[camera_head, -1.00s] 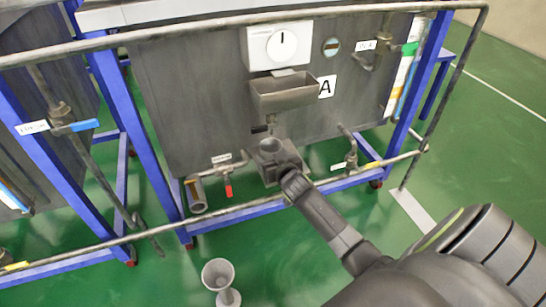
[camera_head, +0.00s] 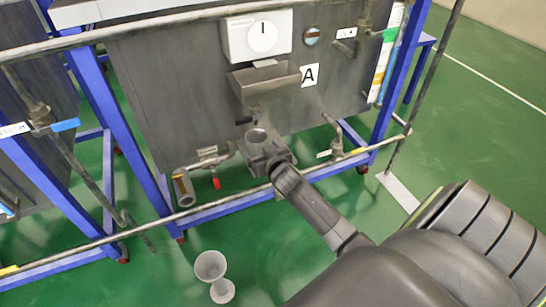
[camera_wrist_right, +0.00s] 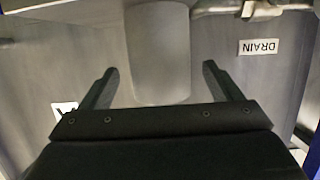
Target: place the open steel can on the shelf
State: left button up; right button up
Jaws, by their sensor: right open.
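The open steel can (camera_head: 257,136) is a grey cylinder with its round mouth facing up, in front of the steel panel below the grey box-shaped ledge (camera_head: 268,86). My right gripper (camera_head: 258,147) is at the can. In the right wrist view the can (camera_wrist_right: 158,55) stands between the two spread dark fingers of the right gripper (camera_wrist_right: 160,85), with a gap on each side. The gripper is open. What lies under the can is hidden by the gripper; I cannot tell which surface is the shelf. My left gripper is not in view.
A white dial box (camera_head: 258,37) is above the ledge. A long metal rail (camera_head: 225,207) crosses in front of the panel. A red-handled valve (camera_head: 215,182) is left of the gripper. A grey goblet-shaped stand (camera_head: 213,268) is on the green floor. A DRAIN label (camera_wrist_right: 258,47) shows nearby.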

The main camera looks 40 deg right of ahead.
jog(key=p+v, duration=0.1)
jog(key=v, duration=0.3)
jog(key=shift+s+r, duration=0.2)
jog(key=shift+s, duration=0.05)
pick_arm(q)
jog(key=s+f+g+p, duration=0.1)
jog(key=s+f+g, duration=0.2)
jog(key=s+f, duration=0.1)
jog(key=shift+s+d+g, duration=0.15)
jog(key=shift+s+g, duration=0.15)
pick_arm(e)
jog(key=s+a+f+g+y, duration=0.1)
jog(key=s+a+f+g, duration=0.1)
jog(key=s, duration=0.8)
jog(key=s+a+f+n+g+y, duration=0.1)
jog(key=s+a+g, duration=0.4)
jog(key=s, duration=0.6)
jog(key=s+a+f+g+y, duration=0.2)
jog(key=s+a+f+g, duration=0.1)
jog(key=s, duration=0.8)
notch_tip(320, 180, down, 2)
jog(key=shift+s+a+f+y, duration=0.1)
jog(key=shift+s+a+y, duration=0.25)
jog(key=shift+a, duration=0.35)
jog(key=shift+w, duration=0.15)
